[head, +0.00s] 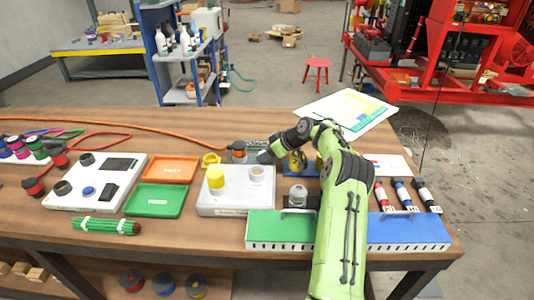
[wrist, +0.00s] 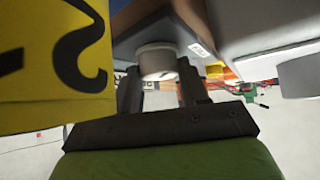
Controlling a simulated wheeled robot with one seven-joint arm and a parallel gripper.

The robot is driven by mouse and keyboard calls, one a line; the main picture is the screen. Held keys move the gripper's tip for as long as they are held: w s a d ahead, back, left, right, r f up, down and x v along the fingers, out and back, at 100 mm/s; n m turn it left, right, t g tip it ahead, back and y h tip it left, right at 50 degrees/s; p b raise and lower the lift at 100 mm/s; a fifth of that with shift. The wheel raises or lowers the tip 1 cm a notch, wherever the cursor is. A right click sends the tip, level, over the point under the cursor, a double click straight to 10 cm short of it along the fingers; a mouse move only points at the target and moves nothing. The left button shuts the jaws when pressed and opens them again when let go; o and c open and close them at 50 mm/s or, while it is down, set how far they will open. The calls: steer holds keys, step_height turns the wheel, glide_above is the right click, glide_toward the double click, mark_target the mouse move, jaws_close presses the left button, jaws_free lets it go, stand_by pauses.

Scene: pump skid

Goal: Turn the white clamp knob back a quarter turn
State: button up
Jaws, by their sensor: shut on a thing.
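The white clamp knob (wrist: 155,60) shows in the wrist view as a short white cylinder against a dark grey-blue block (wrist: 158,22). My gripper (wrist: 160,88) has one dark finger on each side of it and is shut on it. In the head view my gripper (head: 268,156) points left, low over the table behind the grey box (head: 235,206). I cannot make out the held knob there; my gripper and arm cover part of that area. How far the knob is turned cannot be told.
A yellow block with a black numeral (wrist: 55,60) is close on the wrist view's left. The grey box carries a yellow knob (head: 215,177) and a pale round part (head: 257,173). Green (head: 280,229) and blue (head: 408,232) boxes stand at the front. A tablet (head: 346,113) lies behind my arm.

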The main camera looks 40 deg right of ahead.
steer(key=shift+r+n+y+p, duration=0.3)
steer(key=shift+p, duration=0.95)
steer(key=shift+d+f+n+p, duration=0.1)
steer(key=shift+n+p, duration=0.3)
steer(key=shift+p, duration=0.4)
steer(key=shift+f, duration=0.2)
steer(key=o, duration=1.1)
steer(key=shift+c, duration=0.2)
steer(key=p+v, duration=0.3)
steer(key=v, duration=1.2)
steer(key=shift+d+r, duration=0.4)
steer(key=shift+d, duration=0.05)
